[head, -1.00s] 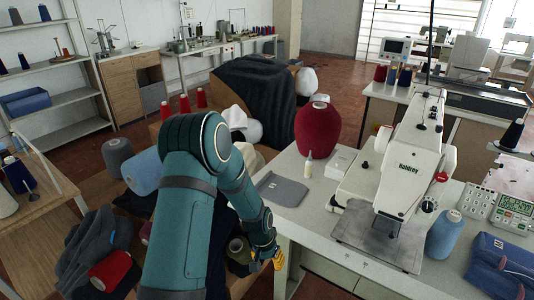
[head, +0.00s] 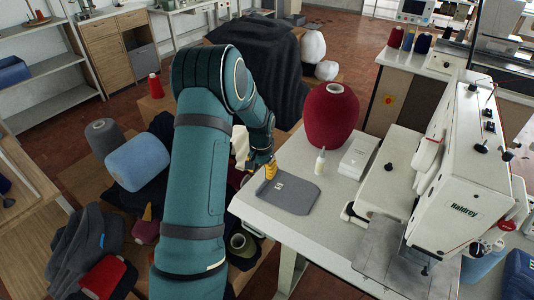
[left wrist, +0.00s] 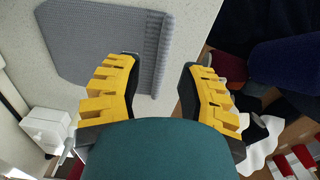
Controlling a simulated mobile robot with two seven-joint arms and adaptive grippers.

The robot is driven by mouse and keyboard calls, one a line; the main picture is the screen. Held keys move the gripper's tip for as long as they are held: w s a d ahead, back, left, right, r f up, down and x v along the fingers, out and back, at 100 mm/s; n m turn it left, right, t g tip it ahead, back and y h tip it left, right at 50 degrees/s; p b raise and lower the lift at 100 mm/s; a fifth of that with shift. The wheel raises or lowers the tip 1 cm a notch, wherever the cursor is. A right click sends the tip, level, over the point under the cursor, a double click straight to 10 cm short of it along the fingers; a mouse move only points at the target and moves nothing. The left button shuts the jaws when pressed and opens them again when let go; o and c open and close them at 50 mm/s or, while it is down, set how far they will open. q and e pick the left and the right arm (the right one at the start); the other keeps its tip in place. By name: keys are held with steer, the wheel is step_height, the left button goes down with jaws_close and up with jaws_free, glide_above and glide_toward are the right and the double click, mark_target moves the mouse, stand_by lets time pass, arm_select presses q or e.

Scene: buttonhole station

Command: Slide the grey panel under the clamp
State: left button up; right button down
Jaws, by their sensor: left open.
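The grey panel (head: 289,198) lies flat on the white table near its left edge. It also shows in the left wrist view (left wrist: 95,40), with its ribbed edge along the table edge. My left gripper (head: 271,168) is at the panel's far left corner. In the left wrist view its yellow fingers (left wrist: 160,78) are open, one over the panel and one beyond the ribbed edge; I cannot tell whether they touch it. The white buttonhole machine (head: 462,170) stands to the right with a metal plate (head: 372,248) in front. The clamp under its head is mostly hidden.
A small white bottle (head: 320,162), a white box (head: 358,157) and a red thread cone (head: 331,115) stand behind the panel. The tabletop (head: 310,230) between panel and metal plate is clear. Yarn cones and cloth crowd the area left of the table.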

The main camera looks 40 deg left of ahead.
mark_target(261, 185)
arm_select(q)
steer(key=shift+w+a+r, duration=0.3)
steer(key=shift+w+a, duration=0.15)
steer(key=shift+a, duration=0.1)
steer(key=shift+f+b, duration=0.45)
steer(key=shift+f, duration=0.05)
step_height(261, 185, down, 6)
steer(key=b, duration=0.4)
steer(key=shift+d, duration=0.1)
steer(key=shift+r, duration=0.1)
steer(key=shift+p, duration=0.9)
steer(key=shift+f, duration=0.2)
steer(key=shift+f+b, duration=0.8)
steer(key=shift+f, duration=0.15)
